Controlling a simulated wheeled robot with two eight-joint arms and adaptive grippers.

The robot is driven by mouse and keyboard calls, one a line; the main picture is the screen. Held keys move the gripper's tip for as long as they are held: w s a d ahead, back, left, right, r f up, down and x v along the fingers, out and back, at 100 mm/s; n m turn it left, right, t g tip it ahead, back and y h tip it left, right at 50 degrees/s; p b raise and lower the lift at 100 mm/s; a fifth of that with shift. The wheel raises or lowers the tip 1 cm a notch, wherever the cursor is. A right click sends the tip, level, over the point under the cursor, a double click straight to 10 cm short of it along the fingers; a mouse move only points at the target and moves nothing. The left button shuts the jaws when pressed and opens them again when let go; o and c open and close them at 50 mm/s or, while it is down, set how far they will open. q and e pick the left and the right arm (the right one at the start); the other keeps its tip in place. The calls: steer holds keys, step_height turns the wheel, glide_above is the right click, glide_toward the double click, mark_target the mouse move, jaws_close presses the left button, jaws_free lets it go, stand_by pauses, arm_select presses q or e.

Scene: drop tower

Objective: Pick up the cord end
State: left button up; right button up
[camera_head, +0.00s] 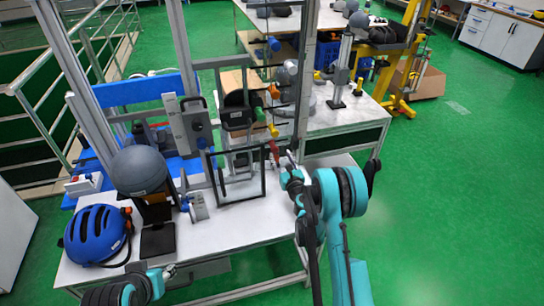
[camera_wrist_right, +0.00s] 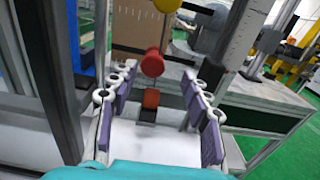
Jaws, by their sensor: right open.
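My right gripper (camera_head: 282,160) is at the right side of the tower on the white table. In the right wrist view its purple-padded fingers (camera_wrist_right: 159,72) are spread wide with nothing held between them. Between them a red piece (camera_wrist_right: 151,98) sits above a small dark block, and a red knob (camera_wrist_right: 152,62) shows just above and beyond it. I cannot tell for sure which of these is the cord end. In the head view a red piece (camera_head: 274,149) shows close to the right gripper's tips. My left gripper (camera_head: 166,272) is low at the front left, its fingers unclear.
A black frame (camera_head: 236,202) stands just left of my right gripper. Tall metal posts (camera_head: 304,75) rise beside it. The table's front middle (camera_head: 215,235) is mostly bare.

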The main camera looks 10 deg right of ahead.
step_height(320, 180, down, 8)
steer(key=b, duration=0.3)
steer(key=shift+s+r, duration=0.1)
steer(key=shift+r, duration=0.05)
steer(key=shift+w+b, duration=0.3)
steer(key=shift+w, duration=0.65)
steer(key=shift+w+a+b, duration=0.1)
steer(key=shift+w+b, duration=0.75)
steer(key=shift+w, duration=1.95)
steer(key=shift+r, duration=0.1)
jaws_close()
